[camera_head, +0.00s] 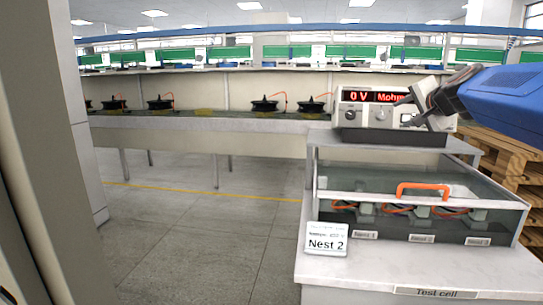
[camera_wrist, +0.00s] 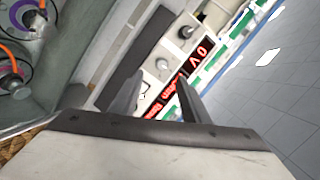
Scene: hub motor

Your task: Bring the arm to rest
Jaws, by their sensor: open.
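My gripper (camera_head: 412,104) is in the upper right of the head view, on the end of my blue arm. It is in front of the tester (camera_head: 355,117), which has a red display reading "0 V" and "Mohm". In the wrist view my gripper (camera_wrist: 160,92) has its two dark fingers apart, with nothing between them. The tester's face (camera_wrist: 150,72) shows beyond the fingers, with its red display and knobs tilted in the picture. Whether the fingers touch the tester cannot be told, but no contact shows.
The test cell's clear lid (camera_head: 345,183) with an orange handle (camera_head: 422,190) covers labelled nests with wires. A "Nest 2" card (camera_head: 326,239) stands at the left front. Motors (camera_head: 265,104) sit on a long bench behind. Wooden pallets (camera_head: 505,150) stand right. Floor at left is clear.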

